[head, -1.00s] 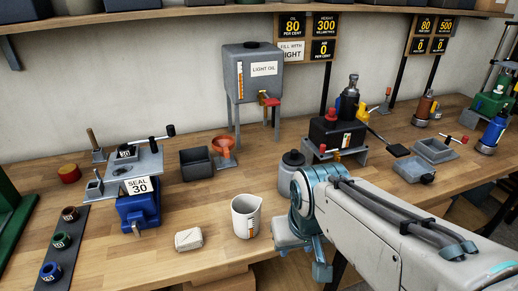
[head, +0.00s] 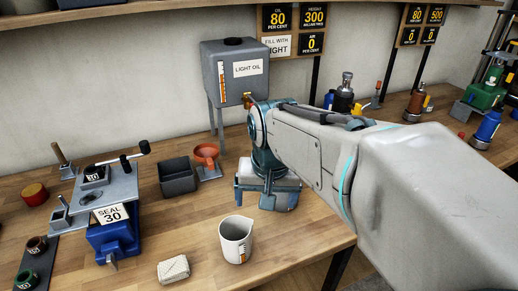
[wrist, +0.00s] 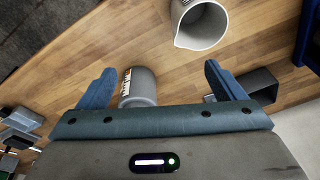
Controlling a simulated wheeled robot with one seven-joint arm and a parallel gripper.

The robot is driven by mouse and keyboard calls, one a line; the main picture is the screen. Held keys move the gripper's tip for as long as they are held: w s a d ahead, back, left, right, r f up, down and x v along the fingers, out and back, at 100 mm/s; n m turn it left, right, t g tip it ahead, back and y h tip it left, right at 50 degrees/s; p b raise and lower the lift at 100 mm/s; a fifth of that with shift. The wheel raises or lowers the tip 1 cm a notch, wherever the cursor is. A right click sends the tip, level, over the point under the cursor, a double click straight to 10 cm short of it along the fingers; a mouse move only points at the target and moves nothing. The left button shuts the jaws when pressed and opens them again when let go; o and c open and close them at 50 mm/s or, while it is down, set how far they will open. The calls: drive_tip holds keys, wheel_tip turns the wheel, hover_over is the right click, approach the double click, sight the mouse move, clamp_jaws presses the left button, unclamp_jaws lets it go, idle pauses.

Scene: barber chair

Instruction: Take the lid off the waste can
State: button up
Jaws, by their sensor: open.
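A grey can (wrist: 140,88) with a striped label, seemingly the waste can, shows in the wrist view between my two blue fingers, closer to the left one. Its lid is not clear there, as the gripper body cuts off part of the can. My gripper (wrist: 160,70) is open with nothing held. In the head view my gripper (head: 266,198) is over the bench, right of the orange funnel, and the can is hidden behind it. I cannot tell whether a finger touches the can.
A white beaker (head: 236,240) stands in front of my gripper, with a pale folded cloth (head: 173,269) to its left. A dark open box (head: 178,177) and an orange funnel (head: 206,156) stand left of it. The light oil tank (head: 235,68) is behind.

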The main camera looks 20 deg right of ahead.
drive_tip(key=w+d+r+m+g+p, duration=0.2)
drive_tip(key=w+d+r+m, duration=0.7)
drive_tip(key=w+d+m, duration=0.45)
drive_tip(key=f, duration=0.5)
drive_tip(key=a+f, duration=0.1)
drive_tip(key=f, duration=0.1)
drive_tip(key=shift+f, duration=0.3)
drive_tip(key=shift+w+a+f+p, duration=0.1)
drive_tip(key=shift+f+p, duration=0.05)
drive_tip(key=shift+f, duration=0.9)
drive_tip(key=shift+w+a+f+p, duration=0.1)
drive_tip(key=shift+a+f, duration=0.05)
drive_tip(key=shift+f, duration=0.85)
drive_tip(key=shift+w+a+f+p, duration=0.1)
drive_tip(key=shift+f+p, duration=0.05)
drive_tip(key=shift+f, duration=0.9)
drive_tip(key=c, duration=1.1)
